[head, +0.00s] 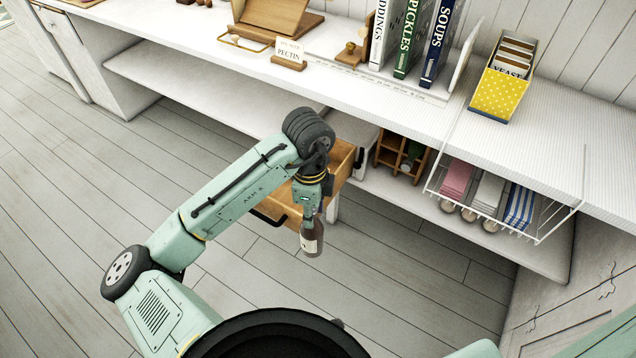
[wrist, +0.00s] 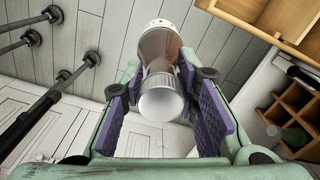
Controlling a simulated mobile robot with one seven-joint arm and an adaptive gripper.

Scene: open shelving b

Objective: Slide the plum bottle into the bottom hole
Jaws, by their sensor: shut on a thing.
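The plum bottle (head: 312,240), dark with a pale label, hangs below my gripper (head: 309,205) over the floor. In the wrist view, the bottle (wrist: 160,50) is between the purple pads of my gripper (wrist: 160,88), which is shut on it. Its pale round end faces the camera. The wooden rack (head: 386,156) with square holes stands on the lower shelf, right of my gripper and apart from the bottle. In the wrist view, the rack (wrist: 284,104) is at the right edge, partly cut off. A green thing sits in one hole; the bottom holes are hard to make out.
An open wooden drawer (head: 342,158) juts out behind my gripper, left of the rack. A wire basket (head: 548,238) with folded cloths hangs under the counter, right of the rack. The counter (head: 400,108) overhangs the shelf. The floor (head: 420,290) at front right is clear.

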